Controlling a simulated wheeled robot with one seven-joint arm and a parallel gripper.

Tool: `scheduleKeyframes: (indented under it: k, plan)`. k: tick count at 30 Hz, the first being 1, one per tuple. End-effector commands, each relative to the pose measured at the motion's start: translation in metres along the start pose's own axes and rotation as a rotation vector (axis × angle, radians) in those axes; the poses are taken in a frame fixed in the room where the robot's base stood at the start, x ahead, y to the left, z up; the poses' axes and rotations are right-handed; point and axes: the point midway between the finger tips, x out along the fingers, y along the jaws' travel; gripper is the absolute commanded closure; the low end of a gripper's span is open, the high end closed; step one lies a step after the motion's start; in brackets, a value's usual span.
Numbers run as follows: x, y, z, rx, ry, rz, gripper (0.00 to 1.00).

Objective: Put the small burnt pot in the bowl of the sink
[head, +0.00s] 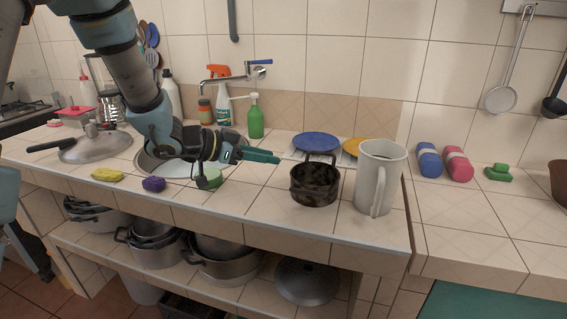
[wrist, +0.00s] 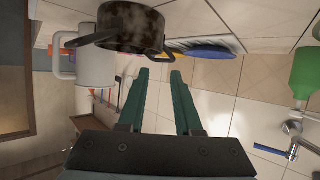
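The small burnt pot (head: 314,187), dark and blotched with handles, stands upright on the counter right of centre, left of the white pitcher. It also shows at the top of the wrist view (wrist: 130,27). The round metal sink (head: 147,162) is set in the counter left of centre, and my arm hides much of its bowl. My gripper (head: 277,158) points right, above the counter, a little left of the pot and apart from it. In the wrist view its two teal fingers (wrist: 158,74) are spread with nothing between them.
The white pitcher (head: 380,175) stands close right of the pot. Blue (head: 317,141) and yellow plates are behind it. A green soap bottle (head: 255,118) and the tap (head: 235,75) are behind the sink. Yellow (head: 107,174) and purple sponges lie at the front edge.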

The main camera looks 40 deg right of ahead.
Motion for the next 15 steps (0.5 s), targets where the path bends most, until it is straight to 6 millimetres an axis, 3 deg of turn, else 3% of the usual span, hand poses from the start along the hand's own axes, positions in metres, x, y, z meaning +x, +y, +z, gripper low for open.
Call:
scheduleKeyframes:
  k: [6,15]
  plan:
    - [-0.025,0.000,0.000,0.001,0.001,0.000,0.67]
    - [-0.029,-0.001,0.000,-0.001,-0.001,-0.005,0.67]
